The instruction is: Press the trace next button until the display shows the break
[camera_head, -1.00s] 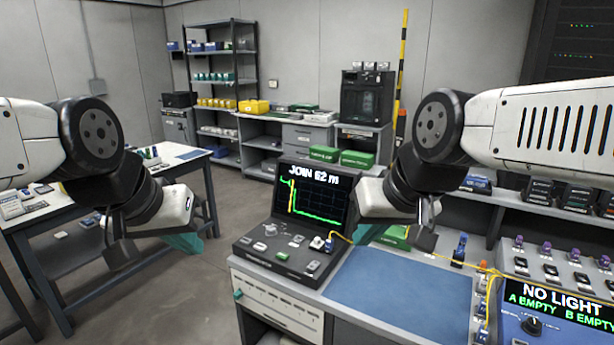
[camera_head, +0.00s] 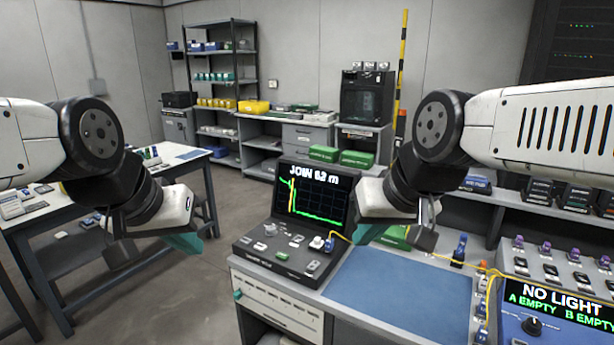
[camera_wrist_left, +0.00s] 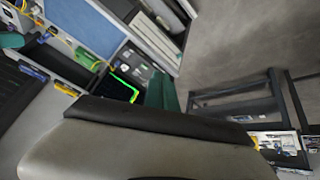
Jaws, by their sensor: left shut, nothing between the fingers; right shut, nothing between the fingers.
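The trace display (camera_head: 314,199) stands on the bench and reads "JOIN 62 m" or similar, with a green trace that steps down and a yellow marker near its left. Its sloped button panel (camera_head: 285,252) carries several small buttons and a round knob; I cannot read which one is the trace next button. My left gripper (camera_head: 188,243) is shut and empty, in the air left of the panel. My right gripper (camera_head: 366,234) is shut and empty, just right of the display. The left wrist view shows the display (camera_wrist_left: 124,88) small, beyond the wrist housing.
A blue mat (camera_head: 398,291) lies clear on the bench. A yellow fibre (camera_head: 440,258) runs from the panel to a meter (camera_head: 553,310) reading "NO LIGHT, A EMPTY, B EMPTY". A side table (camera_head: 60,235) with small parts stands at left, with open floor between.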

